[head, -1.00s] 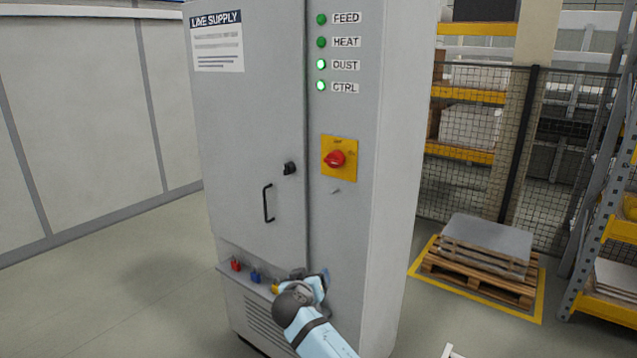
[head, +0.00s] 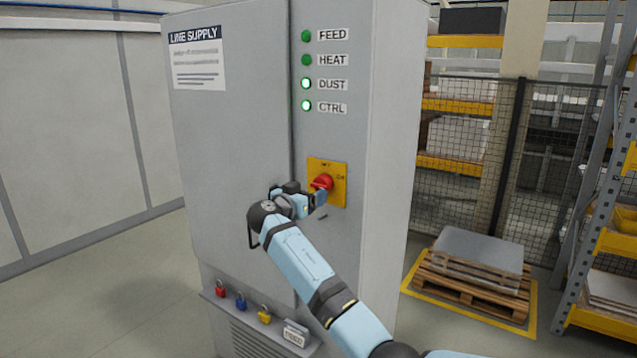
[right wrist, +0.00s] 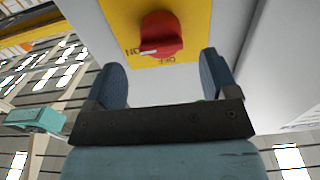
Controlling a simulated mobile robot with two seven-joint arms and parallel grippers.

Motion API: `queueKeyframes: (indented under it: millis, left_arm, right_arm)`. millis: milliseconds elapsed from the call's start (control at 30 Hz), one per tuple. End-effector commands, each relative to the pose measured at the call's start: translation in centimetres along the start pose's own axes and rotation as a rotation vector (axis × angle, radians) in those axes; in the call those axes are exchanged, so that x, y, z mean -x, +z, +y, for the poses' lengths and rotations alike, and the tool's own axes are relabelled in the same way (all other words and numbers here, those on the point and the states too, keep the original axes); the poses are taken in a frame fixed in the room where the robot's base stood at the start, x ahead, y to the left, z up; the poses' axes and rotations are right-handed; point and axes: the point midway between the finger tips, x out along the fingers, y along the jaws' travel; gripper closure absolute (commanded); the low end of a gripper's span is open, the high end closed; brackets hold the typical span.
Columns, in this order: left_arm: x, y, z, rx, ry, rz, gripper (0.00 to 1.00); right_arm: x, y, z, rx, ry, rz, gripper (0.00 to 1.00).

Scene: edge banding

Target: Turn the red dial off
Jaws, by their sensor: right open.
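The red dial (head: 323,183) sits on a yellow plate (head: 340,199) on the front of the grey cabinet. In the right wrist view the dial (right wrist: 161,34) has a white mark that points at the ON label, with OFF a quarter turn away. My right gripper (head: 317,200) is just in front of the lower part of the plate. In the wrist view its two fingers (right wrist: 163,75) are spread, with the dial ahead between them and nothing held. It looks clear of the dial. My left gripper is not in view.
The cabinet (head: 235,140) has a handle partly hidden by my arm. DUST and CTRL lamps (head: 306,95) are lit; FEED and HEAT look dark. A pallet (head: 471,285) and shelving stand at the right.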

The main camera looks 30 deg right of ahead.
Motion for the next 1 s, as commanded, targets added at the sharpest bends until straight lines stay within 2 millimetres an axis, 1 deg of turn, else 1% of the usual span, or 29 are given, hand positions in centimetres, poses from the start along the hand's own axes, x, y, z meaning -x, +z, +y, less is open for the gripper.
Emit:
queueKeyframes:
  millis: [33, 100, 200, 300, 433, 700, 767, 800, 867, 900, 933, 1000]
  left_arm:
    - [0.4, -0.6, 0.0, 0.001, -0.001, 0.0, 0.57]
    - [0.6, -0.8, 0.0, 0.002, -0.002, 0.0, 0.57]
    - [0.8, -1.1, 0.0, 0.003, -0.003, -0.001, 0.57]
    - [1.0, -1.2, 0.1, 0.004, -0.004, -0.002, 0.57]
    - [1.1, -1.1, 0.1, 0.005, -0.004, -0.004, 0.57]
    - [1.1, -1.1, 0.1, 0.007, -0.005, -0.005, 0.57]
    - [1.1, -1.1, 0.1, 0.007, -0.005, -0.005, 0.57]
    - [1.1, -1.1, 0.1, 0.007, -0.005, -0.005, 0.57]
    - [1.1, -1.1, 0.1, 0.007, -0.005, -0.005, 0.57]
    - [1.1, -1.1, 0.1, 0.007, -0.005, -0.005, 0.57]
    - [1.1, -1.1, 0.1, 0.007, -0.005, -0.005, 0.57]
    - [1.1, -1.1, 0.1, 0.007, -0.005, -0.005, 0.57]
  right_arm:
    - [-1.2, -0.4, 0.0, 0.003, 0.002, 0.001, 0.2]
    - [-2.4, -0.3, 0.0, 0.002, 0.001, 0.0, 0.2]
    - [-3.9, -0.3, 0.0, 0.002, 0.0, 0.001, 0.2]
    - [-4.8, -0.1, 0.0, 0.002, 0.0, 0.0, 0.2]
    - [-5.4, 0.0, 0.0, 0.001, -0.001, -0.001, 0.2]
    - [-5.5, 0.1, 0.0, 0.0, -0.002, -0.001, 0.2]
    - [-5.5, 0.1, 0.0, 0.0, -0.002, -0.001, 0.34]
    - [-5.5, 0.1, 0.0, 0.0, -0.002, -0.001, 0.43]
    - [-5.5, 0.1, 0.0, 0.0, -0.002, -0.001, 0.57]
    - [-5.5, 0.1, 0.0, 0.001, -0.002, -0.001, 0.66]
    - [-5.5, 0.1, 0.0, 0.0, -0.002, -0.001, 0.69]
    - [-5.5, 0.1, 0.0, 0.001, -0.002, -0.001, 0.69]
